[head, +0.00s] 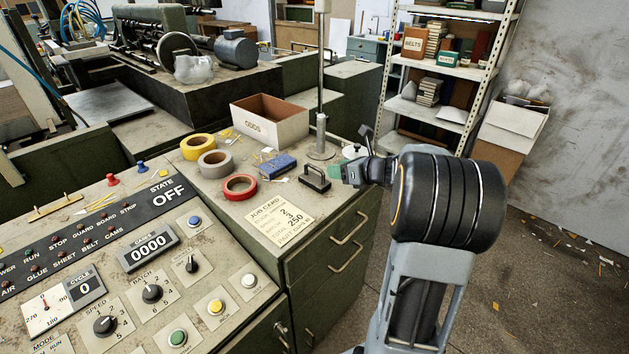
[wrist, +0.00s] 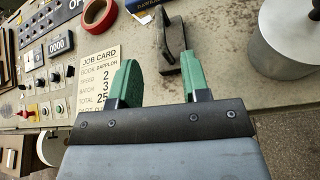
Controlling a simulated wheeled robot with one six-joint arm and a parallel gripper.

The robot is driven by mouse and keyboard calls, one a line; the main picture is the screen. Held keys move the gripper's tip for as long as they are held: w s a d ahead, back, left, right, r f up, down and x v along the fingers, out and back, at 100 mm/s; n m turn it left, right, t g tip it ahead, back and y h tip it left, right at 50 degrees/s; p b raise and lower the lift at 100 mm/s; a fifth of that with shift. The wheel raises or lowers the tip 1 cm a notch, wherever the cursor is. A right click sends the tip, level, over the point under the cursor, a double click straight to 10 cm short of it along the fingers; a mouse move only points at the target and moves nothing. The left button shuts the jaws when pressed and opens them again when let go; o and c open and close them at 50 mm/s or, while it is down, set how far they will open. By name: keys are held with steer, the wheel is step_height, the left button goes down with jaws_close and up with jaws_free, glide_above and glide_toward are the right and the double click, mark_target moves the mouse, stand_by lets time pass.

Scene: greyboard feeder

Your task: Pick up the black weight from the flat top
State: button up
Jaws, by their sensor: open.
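The black weight (head: 315,179) is a small dark block with a handle on top. It sits on the flat cabinet top (head: 262,212), near its right edge and beside the job card. In the wrist view the weight (wrist: 171,42) stands upright just beyond my fingertips. My gripper (head: 345,169) is to the right of the weight in the head view. In the wrist view its two green fingers (wrist: 158,82) are spread apart with nothing between them. The right finger partly overlaps the weight's near end in that view.
An ODDS box (head: 270,122) and more tape rolls sit farther back. The control panel (head: 130,270) is at left.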

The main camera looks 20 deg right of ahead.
mark_target(314, 175)
steer(key=shift+p+x, duration=0.3)
steer(key=shift+x, duration=3.85)
steer(key=shift+r, duration=0.15)
jaws_close()
steer(key=shift+d, duration=0.1)
